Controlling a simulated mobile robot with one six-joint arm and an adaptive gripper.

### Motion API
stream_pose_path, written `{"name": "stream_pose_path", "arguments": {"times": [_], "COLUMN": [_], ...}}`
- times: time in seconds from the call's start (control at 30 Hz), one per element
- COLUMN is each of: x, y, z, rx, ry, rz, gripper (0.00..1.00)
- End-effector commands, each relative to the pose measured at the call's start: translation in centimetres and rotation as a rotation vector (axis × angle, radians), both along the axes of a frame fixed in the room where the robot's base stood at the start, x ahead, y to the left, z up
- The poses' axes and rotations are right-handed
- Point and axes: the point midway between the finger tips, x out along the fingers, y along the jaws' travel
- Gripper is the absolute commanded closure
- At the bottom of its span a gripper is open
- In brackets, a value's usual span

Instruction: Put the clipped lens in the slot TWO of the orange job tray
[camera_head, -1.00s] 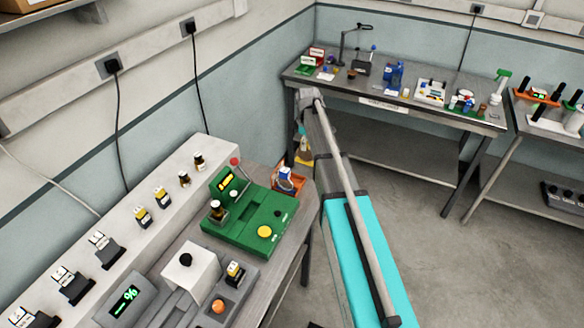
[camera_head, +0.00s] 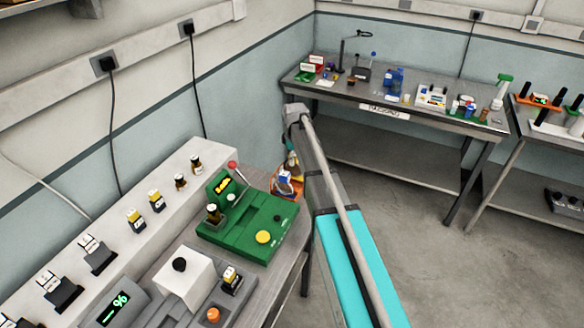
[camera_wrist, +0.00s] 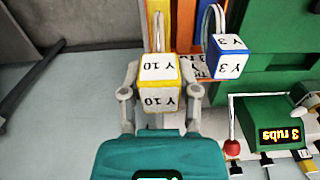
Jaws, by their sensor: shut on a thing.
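My gripper (camera_wrist: 160,100) is shut on a yellow-edged block with white faces marked Y 10 (camera_wrist: 158,70), the clipped lens, which has a wire loop on top. In the head view my gripper is small and mostly hidden by my arm, at the far edge of the orange job tray (camera_head: 297,192). The wrist view shows part of the tray (camera_wrist: 185,25) behind the held lens. A blue-edged block marked Y 3 (camera_wrist: 226,57), with its own loop, is in or over the tray, to the right of the held one. A slot label beside the held lens is partly covered and unreadable.

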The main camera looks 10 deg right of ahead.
Motion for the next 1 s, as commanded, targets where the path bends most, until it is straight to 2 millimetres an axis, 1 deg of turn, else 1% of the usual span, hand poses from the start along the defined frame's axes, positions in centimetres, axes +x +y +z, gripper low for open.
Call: {"name": "stream_pose_path", "arguments": {"times": [0.13,0.27,0.5,0.6,1.0], "x": [0.0,0.0,0.0,0.0,0.0], "y": [0.2,0.8,0.8,0.8,0.8], "z": [-0.4,-1.3,-3.3,-3.9,-4.0], "rx": [0.0,0.0,0.0,0.0,0.0], "ry": [0.0,0.0,0.0,0.0,0.0], "rz": [0.0,0.0,0.0,0.0,0.001], "gripper": [1.0,1.0,1.0,1.0,1.0]}}
